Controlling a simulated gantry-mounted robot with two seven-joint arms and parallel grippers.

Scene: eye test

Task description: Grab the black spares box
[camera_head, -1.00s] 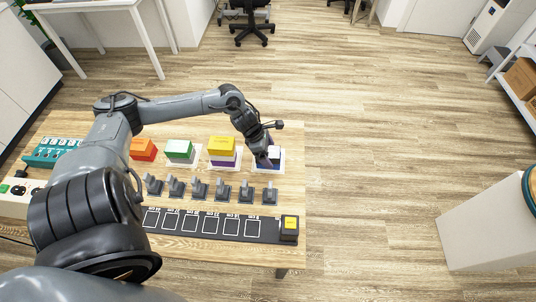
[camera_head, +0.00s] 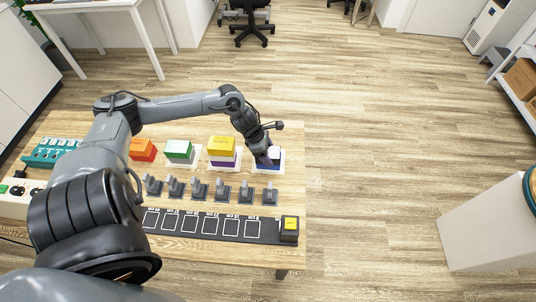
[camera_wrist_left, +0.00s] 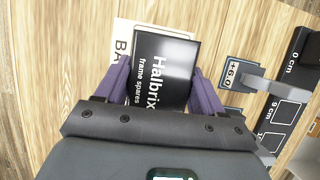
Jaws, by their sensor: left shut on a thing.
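The black spares box (camera_wrist_left: 165,70) lies between the purple fingers of my left gripper (camera_wrist_left: 157,88) in the left wrist view, its white label reading "Halbrix frame spares". The fingers are shut on its two sides. In the head view my left gripper (camera_head: 267,158) is at the rightmost stack on the table. A white card with letters (camera_wrist_left: 122,45) sticks out beside the black box. My right gripper is in neither view.
Stacked boxes in purple and yellow (camera_head: 222,147), green (camera_head: 179,148) and orange (camera_head: 142,147) stand to the left. Several grey levers (camera_head: 223,190) and a dark strip with marked squares (camera_head: 210,224) lie in front. The wooden table's (camera_head: 290,130) right edge is near.

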